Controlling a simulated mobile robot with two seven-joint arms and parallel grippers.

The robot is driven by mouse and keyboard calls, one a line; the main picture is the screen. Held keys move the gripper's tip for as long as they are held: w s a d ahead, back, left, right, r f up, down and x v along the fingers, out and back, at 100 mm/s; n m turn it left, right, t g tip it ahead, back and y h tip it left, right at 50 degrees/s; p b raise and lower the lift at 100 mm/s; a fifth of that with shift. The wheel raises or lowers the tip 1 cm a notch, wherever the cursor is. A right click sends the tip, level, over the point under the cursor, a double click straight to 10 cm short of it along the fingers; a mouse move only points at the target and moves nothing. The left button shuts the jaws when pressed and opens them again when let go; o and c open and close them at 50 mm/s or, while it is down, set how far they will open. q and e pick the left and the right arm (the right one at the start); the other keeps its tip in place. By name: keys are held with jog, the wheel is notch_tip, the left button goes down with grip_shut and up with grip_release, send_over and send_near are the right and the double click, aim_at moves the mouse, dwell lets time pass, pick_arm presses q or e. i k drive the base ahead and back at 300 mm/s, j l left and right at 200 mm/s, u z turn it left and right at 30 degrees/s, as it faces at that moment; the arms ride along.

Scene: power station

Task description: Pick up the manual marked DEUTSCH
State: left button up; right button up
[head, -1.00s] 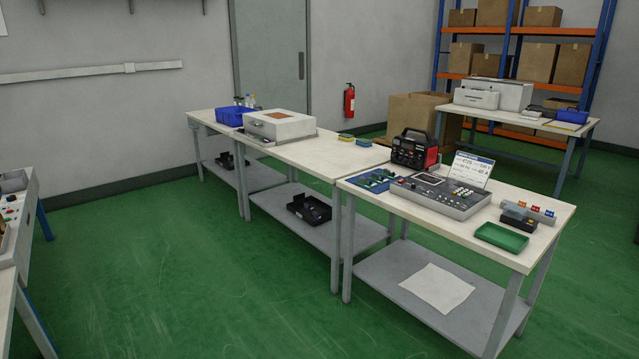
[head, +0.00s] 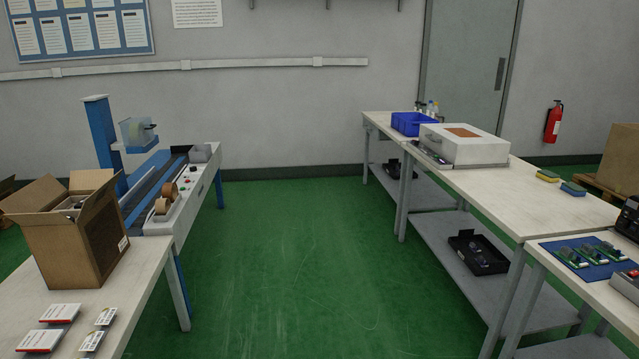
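Several small white printed items lie on the near left table in the head view. Two larger ones with red edges, a far one (head: 60,313) and a near one (head: 38,341), lie side by side with two smaller white-and-dark ones, a far one (head: 105,316) and a near one (head: 91,341). They may be manuals or packs. Their print is too small to read, so I cannot tell which, if any, says DEUTSCH. Neither of my grippers is in view.
An open cardboard box (head: 75,240) stands on the left table (head: 128,290). Behind it is a blue-and-white conveyor machine (head: 180,195) with tape rolls. Workbenches (head: 490,190) with a blue bin (head: 412,123) and a white case (head: 465,146) line the right. Green floor (head: 300,260) between is clear.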

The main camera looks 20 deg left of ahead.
aim_at(59, 313)
jog(key=i+j+u, duration=0.1)
jog(key=i+u, duration=0.4)
jog(key=i+l+u, duration=0.1)
jog(key=i+u, duration=0.35)
jog(key=i, duration=0.15)
jog(key=i+u, duration=0.95)
jog(key=u, duration=0.2)
jog(key=i+j, duration=0.15)
jog(key=i, duration=0.45)
jog(key=z, duration=7.8)
